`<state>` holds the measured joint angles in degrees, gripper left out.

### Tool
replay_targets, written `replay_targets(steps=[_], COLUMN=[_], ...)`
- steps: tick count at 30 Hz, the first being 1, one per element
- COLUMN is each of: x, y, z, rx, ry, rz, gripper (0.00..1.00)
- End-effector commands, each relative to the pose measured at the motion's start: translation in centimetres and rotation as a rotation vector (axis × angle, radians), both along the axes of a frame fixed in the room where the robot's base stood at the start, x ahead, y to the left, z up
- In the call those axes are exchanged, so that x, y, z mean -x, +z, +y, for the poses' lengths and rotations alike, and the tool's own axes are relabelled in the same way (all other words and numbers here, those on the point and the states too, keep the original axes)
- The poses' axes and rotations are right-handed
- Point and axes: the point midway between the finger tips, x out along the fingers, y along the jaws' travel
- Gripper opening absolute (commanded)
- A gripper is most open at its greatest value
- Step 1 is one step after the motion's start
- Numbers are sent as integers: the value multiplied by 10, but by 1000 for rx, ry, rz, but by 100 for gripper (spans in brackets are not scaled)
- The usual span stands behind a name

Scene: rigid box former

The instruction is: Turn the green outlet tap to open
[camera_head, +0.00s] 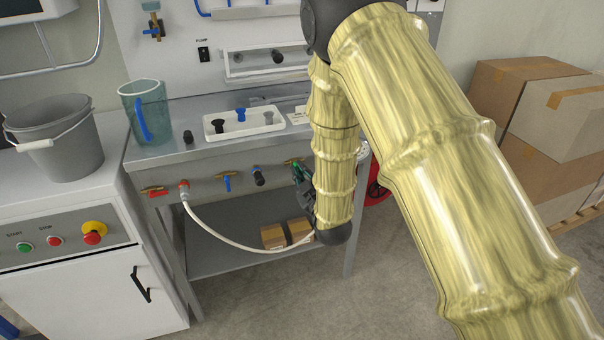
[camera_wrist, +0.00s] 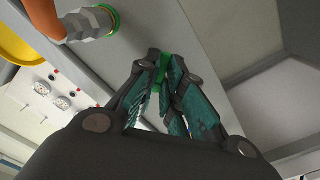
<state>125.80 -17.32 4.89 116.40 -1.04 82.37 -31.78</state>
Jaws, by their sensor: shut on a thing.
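My gripper (camera_wrist: 163,85) is shut on the green outlet tap (camera_wrist: 164,66), whose green handle shows between the two fingertips in the wrist view. In the head view my gripper (camera_head: 301,180) is at the right end of the workbench's front panel, partly hidden by my own arm. The tap itself is mostly hidden there. How far its handle is turned I cannot tell. A brass fitting with a green ring (camera_wrist: 104,20) and an orange-brown hose sits close to the gripper in the wrist view.
The bench front (camera_head: 215,200) carries a red-handled tap (camera_head: 156,192), a blue-handled tap (camera_head: 227,182) and a white hose (camera_head: 222,236). A grey bucket (camera_head: 58,140) and a teal jug (camera_head: 147,112) stand at left. Cardboard boxes (camera_head: 545,125) are stacked at right.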

Motion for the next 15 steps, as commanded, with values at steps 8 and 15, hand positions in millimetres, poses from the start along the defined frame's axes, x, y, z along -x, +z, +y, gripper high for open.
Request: replay_targets(steps=[8, 15], x=[0, 0], y=[-1, 0], z=[-1, -1], rx=[0, -1], ry=[-1, -1], rz=[2, 1], gripper=[17, 31])
